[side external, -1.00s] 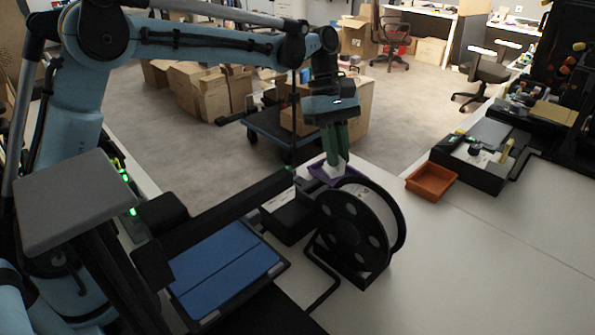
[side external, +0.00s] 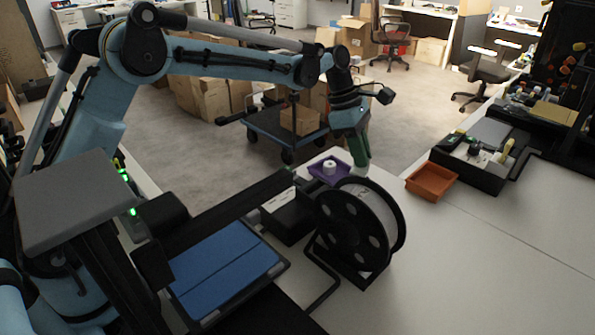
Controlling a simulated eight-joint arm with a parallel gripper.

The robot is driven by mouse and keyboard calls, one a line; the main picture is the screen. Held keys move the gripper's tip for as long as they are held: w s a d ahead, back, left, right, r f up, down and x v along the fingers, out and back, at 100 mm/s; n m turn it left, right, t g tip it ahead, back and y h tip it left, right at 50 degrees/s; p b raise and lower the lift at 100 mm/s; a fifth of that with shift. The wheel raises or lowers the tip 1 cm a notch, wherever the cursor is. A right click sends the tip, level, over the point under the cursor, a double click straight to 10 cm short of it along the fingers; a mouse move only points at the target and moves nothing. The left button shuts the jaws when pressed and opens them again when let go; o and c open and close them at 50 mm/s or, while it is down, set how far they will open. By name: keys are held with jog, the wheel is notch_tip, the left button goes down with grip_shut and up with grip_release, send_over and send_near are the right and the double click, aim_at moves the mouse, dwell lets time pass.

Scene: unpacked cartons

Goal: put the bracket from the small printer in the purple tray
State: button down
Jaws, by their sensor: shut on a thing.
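The purple tray (side external: 316,174) stands at the table's far edge, partly hidden behind the black spool. A small white round piece (side external: 329,168) sits in it. My gripper (side external: 362,168), with green fingers, points down just right of the tray and behind the spool's top. Its fingers are shut on a small pale thing, likely the bracket, but its shape is mostly hidden. The small printer (side external: 222,268) is at the lower left; the visible part of its blue bed is bare.
A large black filament spool (side external: 345,232) on a stand is in front of my gripper. An orange tray (side external: 432,181) and a black tool organiser (side external: 474,163) stand to the right. The white table (side external: 470,265) is clear at right front.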

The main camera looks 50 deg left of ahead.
jog(key=w+a+f, duration=0.1)
jog(key=a, duration=0.1)
jog(key=w+a+f, duration=0.1)
jog(key=a+f, duration=0.1)
jog(key=w+a+f, duration=0.1)
jog(key=w+a, duration=0.1)
jog(key=shift+f, duration=2.15)
jog(key=shift+f, duration=0.15)
jog(key=c, duration=1.1)
grip_release()
jog(key=shift+c, duration=0.2)
